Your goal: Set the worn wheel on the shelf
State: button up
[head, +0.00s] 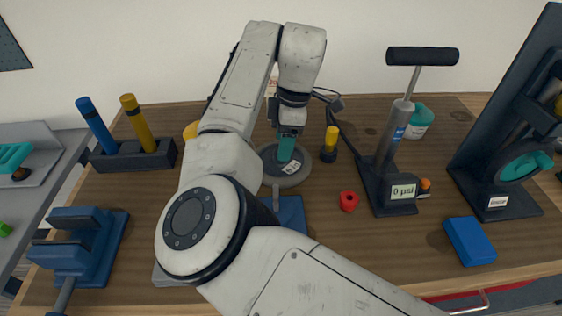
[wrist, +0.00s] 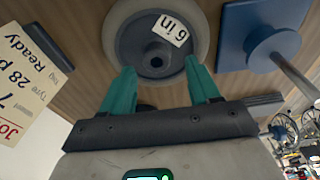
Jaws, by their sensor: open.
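A grey wheel (head: 268,157) with a dark hub and a white tag lies flat on the wooden bench in the head view. It also shows in the wrist view (wrist: 202,30), where the tag reads "6 in". I cannot tell from its surface how worn it is. My gripper (head: 287,150) points down over the wheel. In the wrist view my gripper (wrist: 163,75) is open, its teal fingers apart at the near side of the hub with nothing visible between them. Whether the fingers touch the wheel is unclear. No shelf is clearly identifiable.
A blue stand (head: 292,212) is close in front of the wheel. A pump (head: 390,150) reading 0 psi, a red part (head: 348,201) and a blue block (head: 469,241) are to the right. A blue vise (head: 84,245) and a handle holder (head: 133,157) are left. A grey surface (head: 45,148) borders the bench.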

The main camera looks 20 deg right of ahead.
jog(key=shift+w+a+f, duration=0.1)
jog(key=shift+f, duration=0.7)
jog(key=shift+w+a+f, duration=0.1)
jog(key=shift+f, duration=0.7)
grip_shut()
